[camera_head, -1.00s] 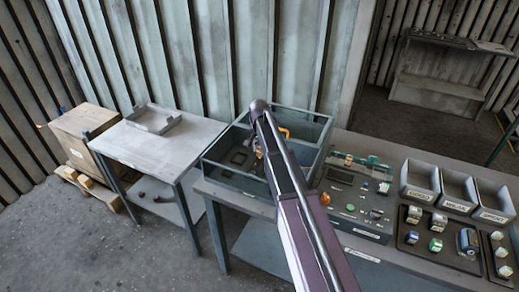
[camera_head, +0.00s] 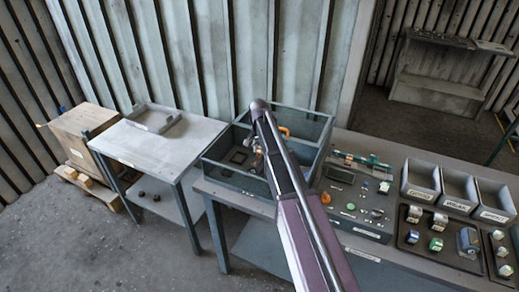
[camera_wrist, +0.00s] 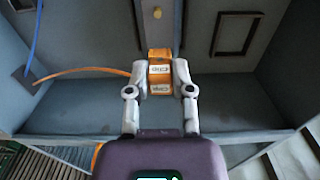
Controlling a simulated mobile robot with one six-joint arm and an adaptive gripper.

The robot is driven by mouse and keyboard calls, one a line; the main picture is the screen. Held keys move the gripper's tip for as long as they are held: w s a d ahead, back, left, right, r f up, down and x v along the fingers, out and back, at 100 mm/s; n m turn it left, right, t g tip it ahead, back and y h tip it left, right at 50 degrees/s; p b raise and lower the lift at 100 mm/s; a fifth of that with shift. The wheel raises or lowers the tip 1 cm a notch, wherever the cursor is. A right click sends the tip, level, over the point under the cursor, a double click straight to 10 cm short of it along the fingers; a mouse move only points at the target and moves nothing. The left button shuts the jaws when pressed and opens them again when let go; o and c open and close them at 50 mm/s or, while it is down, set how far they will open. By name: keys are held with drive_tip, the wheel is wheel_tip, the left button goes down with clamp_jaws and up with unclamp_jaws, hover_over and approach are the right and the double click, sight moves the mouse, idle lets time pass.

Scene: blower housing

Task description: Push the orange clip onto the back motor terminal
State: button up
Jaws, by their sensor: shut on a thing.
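In the wrist view my gripper (camera_wrist: 160,88) is shut on the orange clip (camera_wrist: 160,71), a small block with pale labels held between the two grey fingers. An orange wire (camera_wrist: 85,72) runs from beside the clip to the left wall. A small brass-coloured terminal (camera_wrist: 157,13) shows ahead of the clip, apart from it, on a grey upright strip. In the head view the blower housing (camera_head: 228,176) is an open grey box on the bench. My arm reaches over it and hides part of its inside; the clip cannot be made out clearly there.
A blue wire (camera_wrist: 35,40) hangs at the upper left inside the housing. A dark rectangular frame (camera_wrist: 237,33) is at the right.

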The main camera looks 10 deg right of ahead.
drive_tip(key=shift+f+b, duration=0.6)
drive_tip(key=shift+f, duration=0.05)
drive_tip(key=o, duration=1)
drive_tip(key=shift+c, duration=0.2)
drive_tip(key=shift+r, duration=0.2)
